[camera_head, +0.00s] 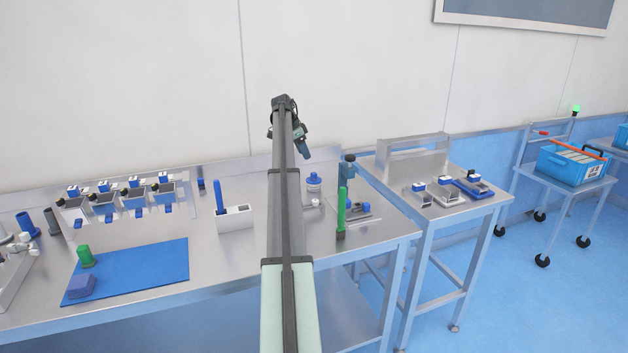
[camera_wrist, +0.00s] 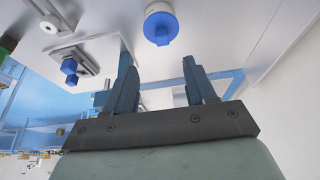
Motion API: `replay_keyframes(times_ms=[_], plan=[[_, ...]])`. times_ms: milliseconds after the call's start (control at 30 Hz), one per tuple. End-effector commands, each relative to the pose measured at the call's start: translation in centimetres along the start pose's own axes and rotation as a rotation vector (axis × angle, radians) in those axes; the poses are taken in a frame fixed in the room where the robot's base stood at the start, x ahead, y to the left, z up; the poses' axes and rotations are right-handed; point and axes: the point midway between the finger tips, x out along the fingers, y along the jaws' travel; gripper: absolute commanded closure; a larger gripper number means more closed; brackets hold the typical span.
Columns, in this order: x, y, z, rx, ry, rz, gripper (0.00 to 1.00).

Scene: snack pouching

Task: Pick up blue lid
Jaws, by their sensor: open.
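The blue lid (camera_head: 313,178) sits on a white round container on the steel bench, right of my arm. In the wrist view the blue lid (camera_wrist: 161,28) is beyond the fingertips, roughly in line with the gap between them, with a white rim around it. My gripper (camera_wrist: 160,72) is open, with nothing between its fingers. In the head view my gripper (camera_head: 303,148) hangs in the air above and slightly left of the lid, apart from it.
A white holder (camera_head: 235,218) with a blue upright piece stands left of my arm. A blue mat (camera_head: 140,268) lies farther left. A blue-knobbed fixture (camera_wrist: 70,70) shows in the wrist view.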

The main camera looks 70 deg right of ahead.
Motion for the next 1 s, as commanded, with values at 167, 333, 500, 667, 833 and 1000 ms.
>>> replay_keyframes(times_ms=[167, 333, 500, 667, 833, 1000], plan=[[3.3, 0.1, 0.1, -0.001, -0.001, 0.001, 0.45], [5.6, 0.0, 0.0, -0.001, 0.000, 0.000, 0.45], [6.4, -0.1, 0.0, -0.002, 0.000, -0.001, 0.45], [7.7, -0.2, 0.1, -0.002, 0.000, -0.001, 0.45], [9.9, -0.4, 0.1, -0.002, -0.001, 0.000, 0.45], [11.3, -0.4, 0.2, -0.002, 0.000, -0.002, 0.45]])
